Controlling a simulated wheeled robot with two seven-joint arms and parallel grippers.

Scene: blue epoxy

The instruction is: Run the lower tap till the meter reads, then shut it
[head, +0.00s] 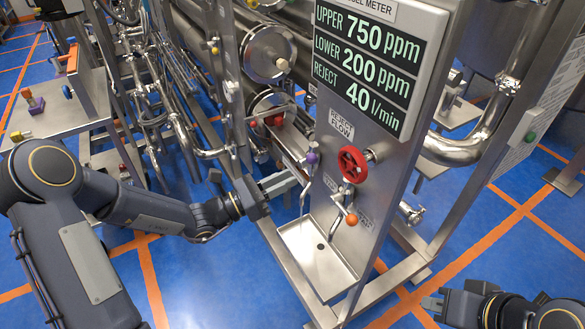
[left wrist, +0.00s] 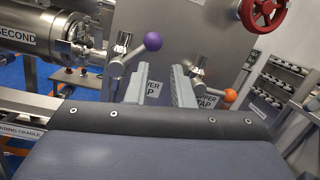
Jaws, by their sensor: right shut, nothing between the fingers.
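The meter (head: 367,60) reads UPPER 750 ppm, LOWER 200 ppm and REJECT 40 l/min. A tap with a purple ball on its lever (head: 312,157) is on the left of the panel; its ball also shows in the left wrist view (left wrist: 152,41). A partly hidden label ending in "WER TAP" (left wrist: 153,91) is beside it. An orange-ball tap (head: 351,219) is to its right, by an UPPER TAP label (left wrist: 207,101). My left gripper (head: 292,183) is open and empty, just short of the purple-ball tap. My right gripper (head: 433,303) is shut, low at the right.
A steel drip tray (head: 318,258) sits under the taps; no stream is visible. A red handwheel (head: 352,164) is on the panel above the orange tap, near a REJECT FLOW label (head: 341,124). Steel vessels and pipes crowd behind. A steel side table (head: 40,112) stands at the left.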

